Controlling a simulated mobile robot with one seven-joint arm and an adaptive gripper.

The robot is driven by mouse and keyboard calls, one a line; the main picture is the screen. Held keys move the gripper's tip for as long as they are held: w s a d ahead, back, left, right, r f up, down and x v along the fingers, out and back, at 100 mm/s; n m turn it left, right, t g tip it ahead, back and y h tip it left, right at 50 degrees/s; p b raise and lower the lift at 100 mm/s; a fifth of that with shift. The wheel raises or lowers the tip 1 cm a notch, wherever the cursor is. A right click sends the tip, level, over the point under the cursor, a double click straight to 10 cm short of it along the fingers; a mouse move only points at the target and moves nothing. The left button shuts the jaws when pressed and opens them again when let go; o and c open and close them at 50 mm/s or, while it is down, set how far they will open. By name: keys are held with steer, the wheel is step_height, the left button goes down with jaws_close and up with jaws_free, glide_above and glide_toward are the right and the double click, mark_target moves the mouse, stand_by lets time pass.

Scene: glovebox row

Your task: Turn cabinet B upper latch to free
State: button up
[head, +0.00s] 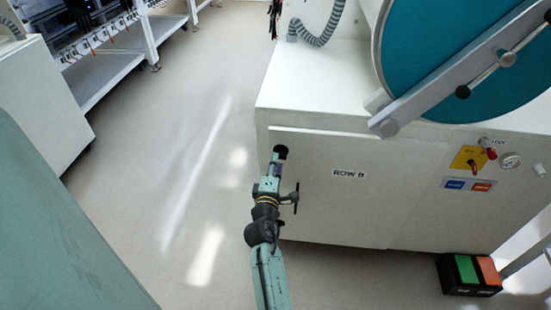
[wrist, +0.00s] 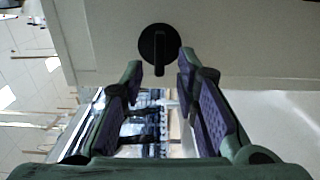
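Cabinet B (head: 345,205) is the white cabinet marked ROW B. Its upper latch shows as a black round knob (head: 281,152) near the door's top left corner in the head view. In the wrist view, the latch (wrist: 159,42) is a black disc with a raised bar handle running up and down the picture. My gripper (head: 274,170) is at the latch, coming from below in the head view. In the wrist view, my gripper (wrist: 160,63) is open, with one finger on each side of the bar's lower end. A gap shows on both sides; contact cannot be seen.
A black T-shaped handle (head: 292,197) shows beside my wrist. A teal round door with a grey bar (head: 460,65) is above the cabinet. A yellow switch plate (head: 469,159) and gauge are at right. A green and orange box (head: 470,273) stands on the floor. Floor at left is clear.

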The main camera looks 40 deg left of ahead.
steer(key=v, duration=0.5)
steer(key=shift+s, duration=0.15)
stand_by(0.3)
